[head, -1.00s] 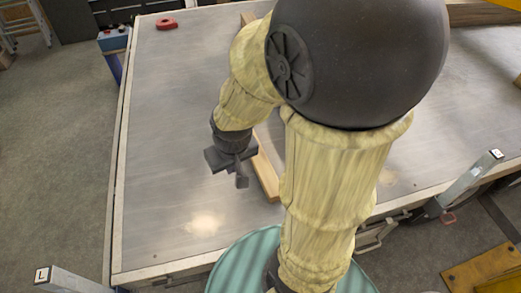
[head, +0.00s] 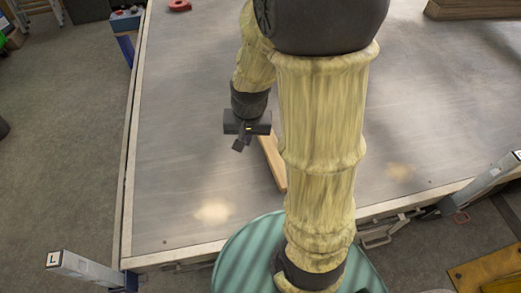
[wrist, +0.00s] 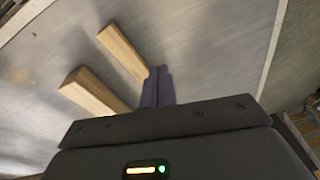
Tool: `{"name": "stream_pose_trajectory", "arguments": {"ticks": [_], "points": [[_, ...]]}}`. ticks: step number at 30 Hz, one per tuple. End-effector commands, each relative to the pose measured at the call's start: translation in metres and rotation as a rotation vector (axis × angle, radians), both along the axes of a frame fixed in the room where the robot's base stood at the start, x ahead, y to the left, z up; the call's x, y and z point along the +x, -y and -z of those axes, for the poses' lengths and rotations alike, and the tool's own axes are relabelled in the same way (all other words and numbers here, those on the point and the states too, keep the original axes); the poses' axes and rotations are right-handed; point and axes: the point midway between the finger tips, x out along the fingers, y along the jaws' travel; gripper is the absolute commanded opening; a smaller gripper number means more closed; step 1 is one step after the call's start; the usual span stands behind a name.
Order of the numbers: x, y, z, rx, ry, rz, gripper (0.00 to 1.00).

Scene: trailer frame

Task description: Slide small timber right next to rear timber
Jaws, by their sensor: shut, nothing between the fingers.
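In the wrist view two light timbers lie on the grey metal table: one slimmer timber (wrist: 124,53) and one thicker-looking timber (wrist: 92,91), apart and roughly parallel. In the head view one timber (head: 270,160) shows left of my arm's lower links; the rest is hidden behind the arm. I cannot tell for sure which is the small one and which the rear one. My gripper (head: 239,145) is shut and empty, to the left of that timber. In the wrist view its dark fingers (wrist: 158,87) are close by the slimmer timber's near end; contact is unclear.
The grey table (head: 190,120) is bare to the left. A red object (head: 180,6) sits at its far left. A timber stack (head: 470,9) lies at the far right. Posts (head: 90,270) stand near the front corners.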

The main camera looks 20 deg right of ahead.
Motion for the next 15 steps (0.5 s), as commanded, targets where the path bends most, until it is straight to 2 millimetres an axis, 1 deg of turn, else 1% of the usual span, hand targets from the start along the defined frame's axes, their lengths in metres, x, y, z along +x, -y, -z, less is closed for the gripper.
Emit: {"name": "stream_pose_trajectory", "arguments": {"ticks": [1,5,6,11,15], "points": [[0.014,0.004,0.014,0.018,-0.026,0.097,0.00],[0.046,0.015,0.045,0.060,-0.077,0.379,0.00],[0.056,0.019,0.056,0.068,-0.090,0.463,0.00],[0.092,0.032,0.101,0.088,-0.134,0.789,0.00],[0.118,0.046,0.144,0.089,-0.155,1.057,0.00]]}}
